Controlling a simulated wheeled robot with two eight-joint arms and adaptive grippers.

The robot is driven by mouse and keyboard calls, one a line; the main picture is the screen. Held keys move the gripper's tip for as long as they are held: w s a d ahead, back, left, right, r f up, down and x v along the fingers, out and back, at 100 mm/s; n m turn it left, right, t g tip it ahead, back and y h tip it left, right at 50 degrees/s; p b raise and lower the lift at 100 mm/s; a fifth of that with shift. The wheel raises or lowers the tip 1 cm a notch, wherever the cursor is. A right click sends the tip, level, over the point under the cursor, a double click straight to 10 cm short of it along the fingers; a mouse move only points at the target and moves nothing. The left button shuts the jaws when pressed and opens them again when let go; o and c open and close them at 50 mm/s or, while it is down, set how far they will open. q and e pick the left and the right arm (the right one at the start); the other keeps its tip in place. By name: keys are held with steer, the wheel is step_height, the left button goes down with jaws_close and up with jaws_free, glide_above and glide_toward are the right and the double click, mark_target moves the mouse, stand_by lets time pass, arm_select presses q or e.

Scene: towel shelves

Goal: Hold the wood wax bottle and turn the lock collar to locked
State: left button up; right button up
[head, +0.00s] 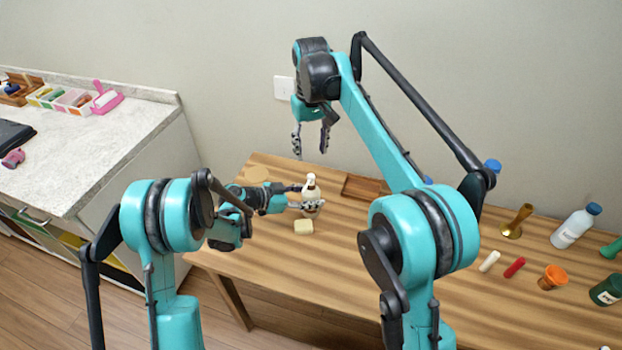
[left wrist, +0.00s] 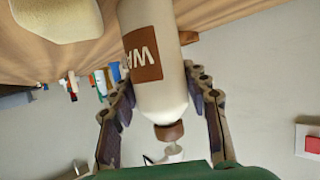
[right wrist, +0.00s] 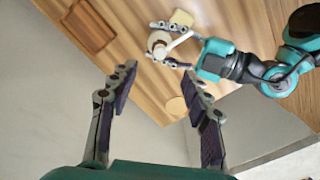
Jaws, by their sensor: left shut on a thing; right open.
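The wood wax bottle (head: 311,190) is cream-coloured and stands upright near the back edge of the wooden table. In the left wrist view the bottle (left wrist: 160,85) shows a brown label, a brown lock collar (left wrist: 169,132) and a white spout. My left gripper (head: 312,199) is shut around the bottle's body from the left. My right gripper (head: 311,150) is open and empty, pointing down above and behind the bottle. In the right wrist view the bottle (right wrist: 157,43) lies beyond my right fingertips (right wrist: 163,77), apart from them. I cannot read the collar's setting.
A pale yellow block (head: 303,227) lies just in front of the bottle. A wooden tray (head: 362,188) is right of it, and a round pale disc (head: 257,173) is left.

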mark_target(311, 176)
steer(key=shift+m, duration=0.7)
step_height(311, 176, down, 12)
steer(key=shift+f, duration=0.1)
jaws_close()
